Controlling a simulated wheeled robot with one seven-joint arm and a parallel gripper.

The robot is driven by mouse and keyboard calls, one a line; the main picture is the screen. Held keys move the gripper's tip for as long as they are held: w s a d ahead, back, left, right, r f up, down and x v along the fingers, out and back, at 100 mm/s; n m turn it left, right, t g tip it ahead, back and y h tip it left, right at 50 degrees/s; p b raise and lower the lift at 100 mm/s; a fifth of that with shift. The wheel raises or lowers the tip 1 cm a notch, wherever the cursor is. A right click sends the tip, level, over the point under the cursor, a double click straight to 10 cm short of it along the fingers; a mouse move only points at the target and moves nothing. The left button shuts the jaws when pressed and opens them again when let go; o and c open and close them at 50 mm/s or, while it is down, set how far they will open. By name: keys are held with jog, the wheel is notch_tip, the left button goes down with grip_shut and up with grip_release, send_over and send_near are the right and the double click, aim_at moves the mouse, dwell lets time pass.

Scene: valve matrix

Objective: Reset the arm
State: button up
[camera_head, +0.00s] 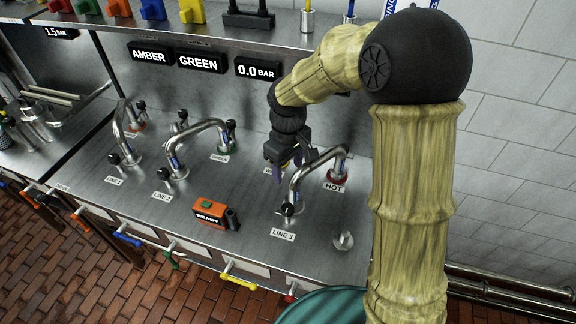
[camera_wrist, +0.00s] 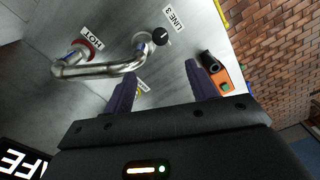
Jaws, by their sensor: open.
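My gripper (camera_head: 280,170) is above the steel counter, behind and to the left of the LINE 3 pipe. In the wrist view my gripper (camera_wrist: 160,80) shows two purple fingers apart, with nothing between them but counter. The arm, with pale wood-grain links and black joints, reaches in from the right of the head view and bends down to the counter. The LINE 3 pipe (camera_head: 310,175) arches from a black-knobbed valve to the red-ringed base marked HOT. In the wrist view this pipe (camera_wrist: 100,68) lies to the left of the fingers.
An orange READY box (camera_head: 210,213) sits on the counter (camera_head: 185,240). Pipes at LINE 1 (camera_head: 120,120) and LINE 2 (camera_head: 200,128) stand to the left. Signs AMBER (camera_head: 149,55), GREEN (camera_head: 201,61) and 0.0 BAR (camera_head: 257,70) hang under the shelf. A small clear object (camera_head: 343,240) stands at front right.

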dwell(0.3)
jog(key=s+d+m+t, duration=0.2)
jog(key=s+d+m, duration=0.7)
jog(key=s+d, duration=0.3)
jog(key=shift+s+d+r+t, duration=0.3)
jog(key=shift+d, duration=0.5)
